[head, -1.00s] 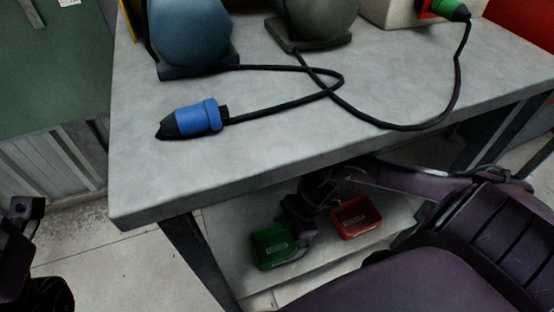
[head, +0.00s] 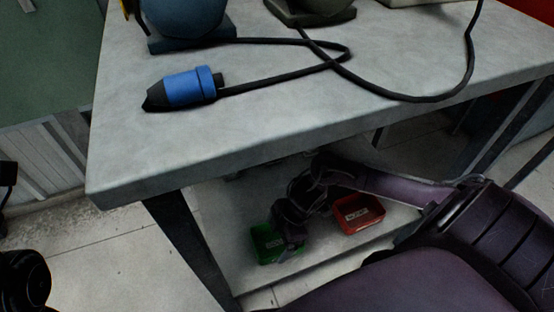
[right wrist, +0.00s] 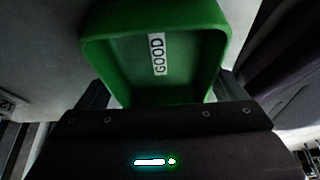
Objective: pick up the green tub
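The green tub (head: 264,243) sits on the low shelf under the table, partly hidden by my right gripper. In the right wrist view the tub (right wrist: 190,50) fills the upper middle, with a white label reading GOOD inside it. My right gripper (head: 286,245) is at the tub's right side in the head view. In the right wrist view its dark fingers stand wide apart, one on each side of the tub's near end; whether they touch it is not clear. Dark parts of my left arm show at the lower left edge of the head view; no left fingers show.
A red tub (head: 350,222) stands right of the green one on the shelf (head: 235,265). The tabletop (head: 260,120) overhangs the shelf, with a dark leg (head: 190,245) at the left. A blue plug (head: 185,88) and black cable lie on top.

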